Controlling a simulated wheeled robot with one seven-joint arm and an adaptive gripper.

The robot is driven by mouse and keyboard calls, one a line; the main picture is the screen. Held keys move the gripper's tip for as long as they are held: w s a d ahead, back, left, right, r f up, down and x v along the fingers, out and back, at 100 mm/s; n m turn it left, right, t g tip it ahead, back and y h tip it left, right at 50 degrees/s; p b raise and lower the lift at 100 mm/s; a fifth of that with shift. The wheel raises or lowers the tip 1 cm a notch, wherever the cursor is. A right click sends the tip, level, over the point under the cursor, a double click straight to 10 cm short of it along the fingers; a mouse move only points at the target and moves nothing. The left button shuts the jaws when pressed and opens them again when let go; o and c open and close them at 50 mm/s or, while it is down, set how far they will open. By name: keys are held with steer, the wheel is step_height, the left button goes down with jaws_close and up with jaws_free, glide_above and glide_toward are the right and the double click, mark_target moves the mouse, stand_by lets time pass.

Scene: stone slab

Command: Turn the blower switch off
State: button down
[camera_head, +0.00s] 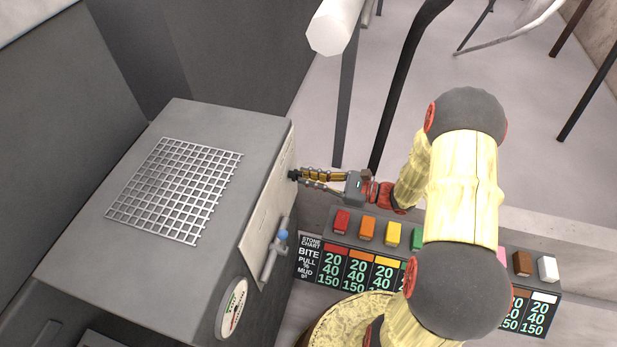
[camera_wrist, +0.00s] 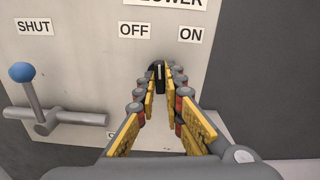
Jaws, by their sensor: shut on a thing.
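The blower switch (camera_wrist: 159,67) is a small black knob on a pale panel (camera_wrist: 85,60). Above it are an OFF label (camera_wrist: 135,31) to the left and an ON label (camera_wrist: 190,34) to the right. A pale mark on the knob looks close to upright, between the labels; its exact setting is unclear. My gripper (camera_wrist: 160,80) is shut on the knob, with one yellow finger on each side. In the head view my gripper (camera_head: 301,175) reaches left to the dark knob (camera_head: 292,174) on the side of the grey machine. The fingers partly hide the knob.
A blue-tipped lever (camera_wrist: 22,72) sticks out left of the switch, under a SHUT label (camera_wrist: 34,27). A round gauge (camera_head: 232,308) sits nearer on the machine. Several coloured blocks and a chart (camera_head: 311,268) stand below my arm. Open floor lies behind.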

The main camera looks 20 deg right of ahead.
steer(key=n+b, duration=0.1)
steer(key=n, duration=0.5)
steer(key=shift+b, duration=0.35)
steer(key=shift+n, duration=0.4)
steer(key=c, duration=2)
jaws_free()
steer(key=shift+o, duration=0.5)
steer(key=v, duration=1.2)
